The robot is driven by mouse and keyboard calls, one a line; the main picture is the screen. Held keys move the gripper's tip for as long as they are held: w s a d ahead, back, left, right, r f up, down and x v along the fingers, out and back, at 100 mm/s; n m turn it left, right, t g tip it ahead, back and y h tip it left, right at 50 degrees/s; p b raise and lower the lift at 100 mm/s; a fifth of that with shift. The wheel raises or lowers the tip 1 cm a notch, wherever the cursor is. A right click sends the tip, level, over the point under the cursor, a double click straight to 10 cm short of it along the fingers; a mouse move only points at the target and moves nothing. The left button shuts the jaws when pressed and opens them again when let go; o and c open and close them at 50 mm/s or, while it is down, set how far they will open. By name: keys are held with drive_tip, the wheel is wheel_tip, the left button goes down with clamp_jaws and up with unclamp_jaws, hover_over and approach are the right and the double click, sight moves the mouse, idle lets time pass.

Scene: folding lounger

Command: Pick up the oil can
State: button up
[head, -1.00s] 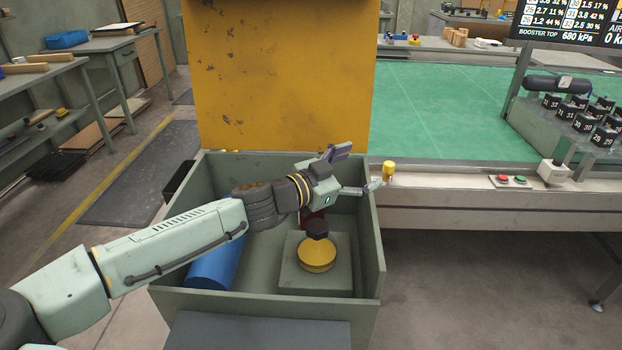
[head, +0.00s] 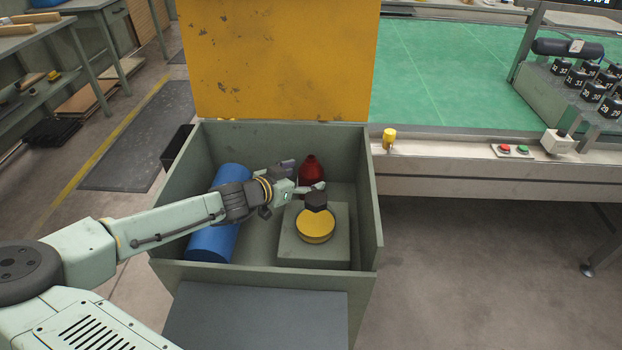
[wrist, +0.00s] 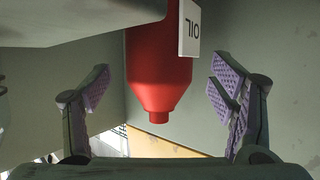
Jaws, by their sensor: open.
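The oil can (head: 311,168) is a red bottle shape with a narrow neck, standing at the back of the open grey-green box. In the wrist view the red can (wrist: 158,75) appears upside down, with a white label reading OIL. My gripper (head: 304,176) is inside the box, just left of and in front of the can. Its two fingers (wrist: 165,95) are spread apart in the wrist view, with the can seen between them and nothing held. I cannot tell how far ahead of the fingertips the can is.
The box (head: 366,215) has a raised yellow lid (head: 280,60) behind. Inside, a blue cylinder (head: 212,243) lies left under my arm. A grey block (head: 315,252) bears a yellow disc (head: 315,228) with a black knob (head: 316,201), close in front of the can.

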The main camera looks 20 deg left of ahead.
drive_tip(key=x, duration=0.3)
drive_tip(key=shift+w+d+f+p, duration=0.15)
drive_tip(key=shift+w+d+p, duration=0.05)
drive_tip(key=shift+p, duration=0.1)
drive_tip(key=c, duration=1.5)
